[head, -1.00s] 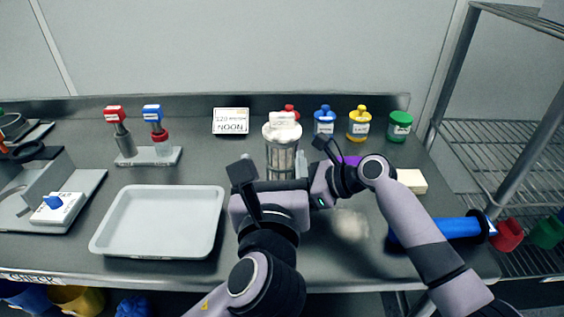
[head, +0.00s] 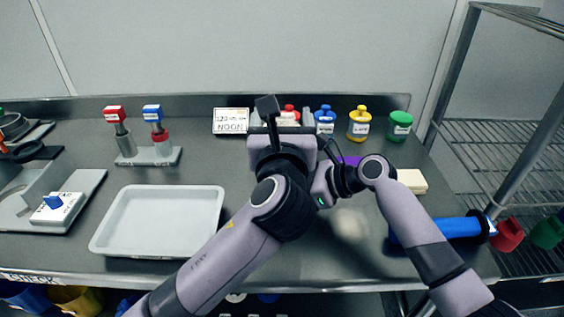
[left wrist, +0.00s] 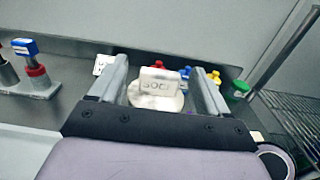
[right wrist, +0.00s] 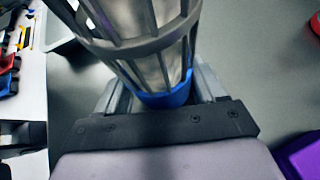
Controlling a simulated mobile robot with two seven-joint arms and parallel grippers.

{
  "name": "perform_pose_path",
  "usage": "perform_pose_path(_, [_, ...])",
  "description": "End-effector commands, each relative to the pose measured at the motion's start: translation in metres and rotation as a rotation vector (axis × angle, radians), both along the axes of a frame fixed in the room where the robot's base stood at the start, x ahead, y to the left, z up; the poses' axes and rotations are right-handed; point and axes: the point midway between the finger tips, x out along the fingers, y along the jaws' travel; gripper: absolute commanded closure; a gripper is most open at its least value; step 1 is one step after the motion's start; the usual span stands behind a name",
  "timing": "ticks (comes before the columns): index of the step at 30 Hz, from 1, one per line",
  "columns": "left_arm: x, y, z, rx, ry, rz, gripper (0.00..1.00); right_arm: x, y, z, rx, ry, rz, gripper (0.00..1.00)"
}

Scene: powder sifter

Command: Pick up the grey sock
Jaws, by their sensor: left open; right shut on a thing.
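The grey sock is a pale filter sleeve (right wrist: 150,15) inside a metal cage (right wrist: 163,44) with a blue bottom band (right wrist: 166,97). In the left wrist view its whitish top with a raised label (left wrist: 158,84) lies between and beyond the fingers. My right gripper (right wrist: 162,88) is shut on the lower end of the cage by the blue band. In the head view my left gripper hides most of the cage and sock.
An empty white tray (head: 110,247) lies at the left. A red-topped and a blue-topped tool stand in a holder (head: 128,160). Blue (head: 325,120), yellow (head: 359,123) and green (head: 399,126) jars line the back. A blue cylinder (head: 450,228) lies at the right.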

Motion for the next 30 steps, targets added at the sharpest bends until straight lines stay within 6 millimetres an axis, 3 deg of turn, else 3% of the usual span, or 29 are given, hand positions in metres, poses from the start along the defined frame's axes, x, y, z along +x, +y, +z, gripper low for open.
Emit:
perform_pose_path(5, [0.014, 0.0, -0.001, 0.001, 0.001, 0.0, 0.23, 0.0, 0.0, 0.0, 0.001, -0.001, -0.001, 0.47])
perform_pose_path(12, [0.016, 0.0, 0.0, -0.001, 0.001, -0.001, 0.23, 0.0, 0.0, 0.0, 0.001, -0.001, -0.001, 0.47])
perform_pose_path(14, [0.015, 0.0, -0.001, -0.001, 0.001, -0.001, 0.4, 0.0, 0.0, 0.0, 0.001, -0.001, -0.001, 0.47])
perform_pose_path(19, [0.015, 0.0, -0.001, 0.0, 0.001, -0.001, 0.95, 0.0, 0.0, 0.0, 0.001, -0.001, -0.001, 0.47])
perform_pose_path(20, [0.015, 0.0, 0.0, -0.001, 0.0, -0.001, 0.99, 0.0, 0.0, 0.0, 0.001, -0.001, -0.001, 0.47])
perform_pose_path(30, [0.015, 0.0, 0.009, -0.003, -0.003, -0.002, 0.99, 0.0, 0.0, 0.0, 0.001, 0.0, 0.0, 0.47])
